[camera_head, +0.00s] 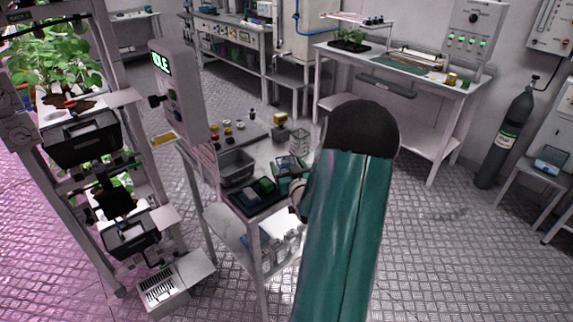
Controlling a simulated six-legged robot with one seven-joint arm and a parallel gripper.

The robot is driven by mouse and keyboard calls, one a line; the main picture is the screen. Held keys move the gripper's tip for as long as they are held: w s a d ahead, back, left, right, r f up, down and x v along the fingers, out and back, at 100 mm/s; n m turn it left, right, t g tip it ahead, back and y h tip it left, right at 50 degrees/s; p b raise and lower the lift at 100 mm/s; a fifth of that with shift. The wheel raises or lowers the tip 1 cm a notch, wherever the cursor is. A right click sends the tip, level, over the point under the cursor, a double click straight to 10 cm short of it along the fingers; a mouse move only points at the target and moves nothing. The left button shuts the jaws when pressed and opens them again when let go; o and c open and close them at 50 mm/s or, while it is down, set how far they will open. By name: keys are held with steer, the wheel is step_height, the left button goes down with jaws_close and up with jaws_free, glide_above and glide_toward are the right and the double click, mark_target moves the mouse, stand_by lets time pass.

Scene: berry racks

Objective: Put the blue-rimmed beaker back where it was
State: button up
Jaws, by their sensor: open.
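I cannot make out the blue-rimmed beaker. Small clear and pale items (291,165) stand at the right end of the near cart, too small to tell apart. My green arm reaches up through the middle of the view and covers the area right of the cart. A grey rounded part shows at the arm's left edge, beside the cart top; I cannot tell what it is. My gripper's fingers are hidden behind the arm.
The cart holds a grey bin (237,167) and a dark tray (258,194). A plant rack (62,165) with black bins stands left. An IDLE display panel (180,90) rises beside the cart. A workbench (400,70) stands behind. A gas cylinder (505,140) stands right. Open floor lies right.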

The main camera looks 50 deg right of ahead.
steer(key=v, duration=1)
steer(key=shift+s+a, duration=0.25)
steer(key=shift+s, duration=0.05)
steer(key=shift+w+r, duration=0.1)
